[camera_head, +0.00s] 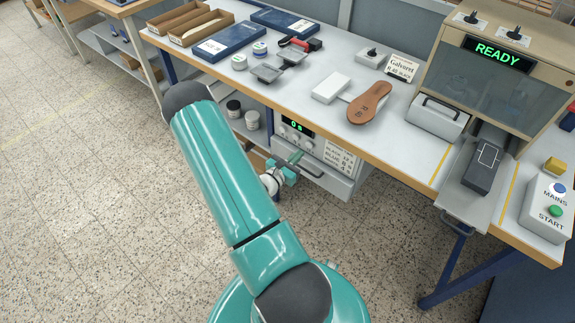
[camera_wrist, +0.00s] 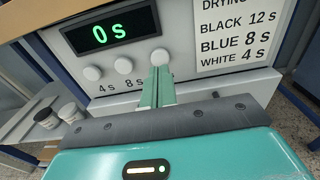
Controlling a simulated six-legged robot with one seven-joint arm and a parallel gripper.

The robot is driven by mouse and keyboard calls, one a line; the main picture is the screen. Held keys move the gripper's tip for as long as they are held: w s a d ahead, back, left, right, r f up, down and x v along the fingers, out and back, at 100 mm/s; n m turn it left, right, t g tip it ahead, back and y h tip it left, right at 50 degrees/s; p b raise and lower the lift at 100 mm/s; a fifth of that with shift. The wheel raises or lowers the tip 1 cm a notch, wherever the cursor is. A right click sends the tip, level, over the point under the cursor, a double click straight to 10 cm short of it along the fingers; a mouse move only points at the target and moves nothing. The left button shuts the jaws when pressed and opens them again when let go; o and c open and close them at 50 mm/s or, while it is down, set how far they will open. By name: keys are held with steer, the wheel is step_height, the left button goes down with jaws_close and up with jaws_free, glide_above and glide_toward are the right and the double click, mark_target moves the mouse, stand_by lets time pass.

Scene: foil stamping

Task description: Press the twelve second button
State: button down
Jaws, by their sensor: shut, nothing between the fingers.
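The drying unit (camera_head: 348,185) hangs under the bench, with a green display (camera_wrist: 110,32) reading "0 s". Three round white buttons are in a row below the display in the wrist view. The left button (camera_wrist: 92,73) is labelled 4 s and the middle button (camera_wrist: 125,65) 8 s. The right button (camera_wrist: 160,56) has its label hidden behind my fingers. My gripper (camera_wrist: 161,72) is shut and empty, its green fingertips just below and in front of the right button; I cannot tell if they touch it. In the head view my gripper (camera_head: 297,157) is at the unit's front.
A card (camera_wrist: 235,38) on the unit lists black 12 s, blue 8 s, white 4 s. The bench top (camera_head: 290,85) above carries a brown sole (camera_head: 369,103) and a white block (camera_head: 331,87). Jars (camera_head: 252,120) stand on a shelf left of the unit. The floor to the left is clear.

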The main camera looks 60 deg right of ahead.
mark_target(308, 145)
steer(key=shift+s+d, duration=0.15)
steer(key=shift+d, duration=0.75)
steer(key=shift+s+d, duration=0.1)
steer(key=shift+d, duration=0.75)
